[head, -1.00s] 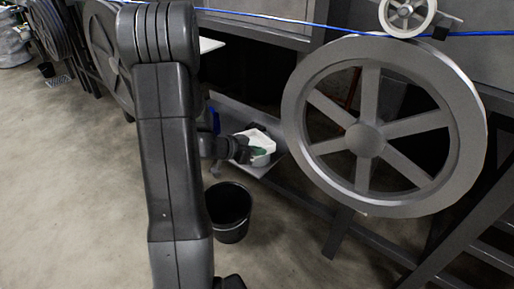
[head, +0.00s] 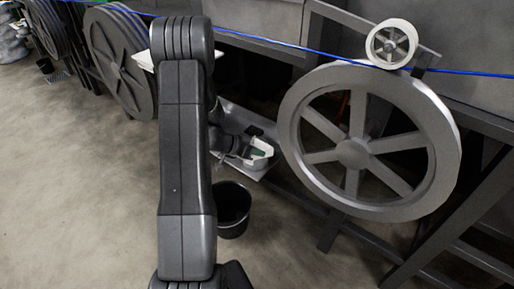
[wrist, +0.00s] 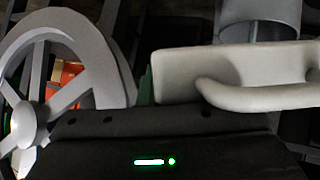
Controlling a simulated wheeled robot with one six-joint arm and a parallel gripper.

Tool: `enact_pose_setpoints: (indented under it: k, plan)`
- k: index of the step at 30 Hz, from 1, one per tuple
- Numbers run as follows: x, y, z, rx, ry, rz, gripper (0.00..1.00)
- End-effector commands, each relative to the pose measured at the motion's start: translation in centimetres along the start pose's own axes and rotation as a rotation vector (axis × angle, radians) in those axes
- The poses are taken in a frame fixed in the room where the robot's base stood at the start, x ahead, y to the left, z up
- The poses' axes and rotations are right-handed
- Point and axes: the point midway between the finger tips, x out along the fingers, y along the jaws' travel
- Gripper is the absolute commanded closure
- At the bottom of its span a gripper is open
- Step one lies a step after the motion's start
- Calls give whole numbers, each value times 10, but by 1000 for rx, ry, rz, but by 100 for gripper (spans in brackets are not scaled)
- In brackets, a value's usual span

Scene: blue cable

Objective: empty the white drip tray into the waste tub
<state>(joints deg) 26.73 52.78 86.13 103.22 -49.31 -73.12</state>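The white drip tray (head: 262,149) is at the end of my arm, above the low grey shelf. In the wrist view the white tray (wrist: 235,72) is close, right of centre, with a rounded bar-like edge. My gripper (head: 238,148) is against or right beside the tray. Its dark body (wrist: 160,140) fills the bottom of the wrist view; its fingertips are hidden, so its grip is not clear. A small green patch shows by the tray in both views. The black waste tub (head: 232,210) stands on the floor, below and left of the tray, partly behind my arm.
A large grey spoked wheel (head: 352,153) stands just right of the tray; it also shows in the wrist view (wrist: 92,55). A grey shelf (head: 232,117) lies behind my gripper. A blue cable (head: 285,44) runs across the top.

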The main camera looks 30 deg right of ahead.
Motion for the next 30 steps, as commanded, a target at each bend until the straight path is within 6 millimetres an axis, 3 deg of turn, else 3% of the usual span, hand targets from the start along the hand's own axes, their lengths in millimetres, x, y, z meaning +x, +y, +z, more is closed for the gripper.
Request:
enact_pose_setpoints:
  k: [9,30]
  plan:
    - [1,-4,-10,-38,-42,18,100]
    - [6,-10,-9,-68,-74,28,100]
